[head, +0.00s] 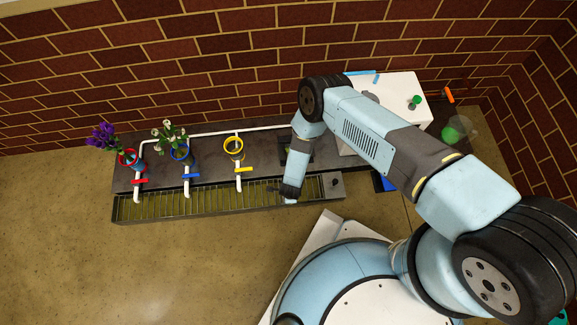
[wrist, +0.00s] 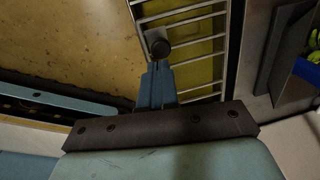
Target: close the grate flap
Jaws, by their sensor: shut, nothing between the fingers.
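The barred metal grate (head: 210,202) runs along the front of the dark bench, over a yellowish trough. In the wrist view its bars and frame (wrist: 186,17) show close up, with a round black knob (wrist: 161,48) at its left side. I cannot tell where the flap's edges lie or how far it is tilted. My gripper (head: 270,189) is over the right part of the grate. In the wrist view my gripper (wrist: 158,68) has its fingers together, empty, tips right by the knob. I cannot tell whether they touch it.
White pipes with red (head: 140,181), blue (head: 191,176) and yellow (head: 244,169) tap handles stand behind the grate. Purple flowers (head: 102,137) and white flowers (head: 170,134) stand in vases at the left. A white surface (head: 402,90) is at the back right. The floor (head: 60,255) in front is clear.

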